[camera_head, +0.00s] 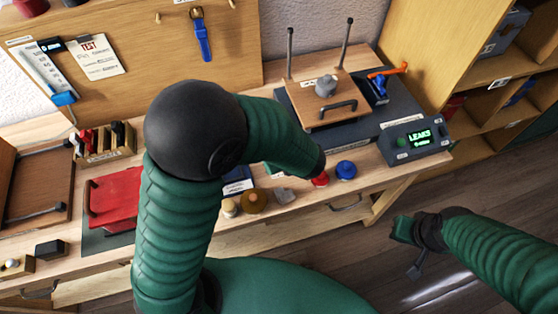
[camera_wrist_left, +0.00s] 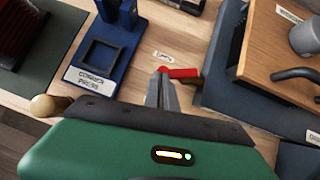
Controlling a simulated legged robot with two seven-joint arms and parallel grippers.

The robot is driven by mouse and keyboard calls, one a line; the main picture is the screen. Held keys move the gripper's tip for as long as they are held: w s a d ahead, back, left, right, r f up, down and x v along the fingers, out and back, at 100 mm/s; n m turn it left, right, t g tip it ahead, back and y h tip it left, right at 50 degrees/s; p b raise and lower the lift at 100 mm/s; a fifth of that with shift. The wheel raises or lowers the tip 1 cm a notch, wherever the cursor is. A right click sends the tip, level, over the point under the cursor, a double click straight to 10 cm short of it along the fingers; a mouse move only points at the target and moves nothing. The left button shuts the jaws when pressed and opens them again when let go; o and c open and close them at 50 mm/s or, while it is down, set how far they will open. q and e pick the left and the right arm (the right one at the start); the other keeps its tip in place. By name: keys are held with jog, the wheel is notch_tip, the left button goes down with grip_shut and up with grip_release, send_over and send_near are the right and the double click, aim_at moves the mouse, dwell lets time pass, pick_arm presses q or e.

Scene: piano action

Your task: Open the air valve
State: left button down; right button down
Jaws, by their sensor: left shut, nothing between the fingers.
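An orange handle on a blue body (camera_head: 380,82) stands at the back right. My right gripper (camera_head: 408,230) is off the bench's front edge, too small to judge its jaws.
A wooden board with a grey knob (camera_head: 326,86) sits on a dark base; the board (camera_wrist_left: 262,55) is close right of the lever. A blue corner press (camera_wrist_left: 105,45) stands left. A box with a lit green display (camera_head: 415,138) and a blue knob (camera_head: 346,170) are at right.

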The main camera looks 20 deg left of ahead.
pick_arm(q)
jog(key=shift+w+a+f+m+t+h+b, duration=0.3)
jog(key=shift+w+m, duration=0.15)
jog(key=shift+m, duration=0.25)
jog(key=shift+a+r, duration=0.1)
jog(key=shift+a, duration=0.75)
jog(key=shift+w+a, duration=0.15)
jog(key=shift+a, duration=0.05)
pick_arm(e)
jog(key=shift+w+a+f, duration=0.1)
jog(key=shift+w+f, duration=0.2)
jog(key=shift+f, duration=0.4)
pick_arm(q)
jog(key=shift+d, duration=0.1)
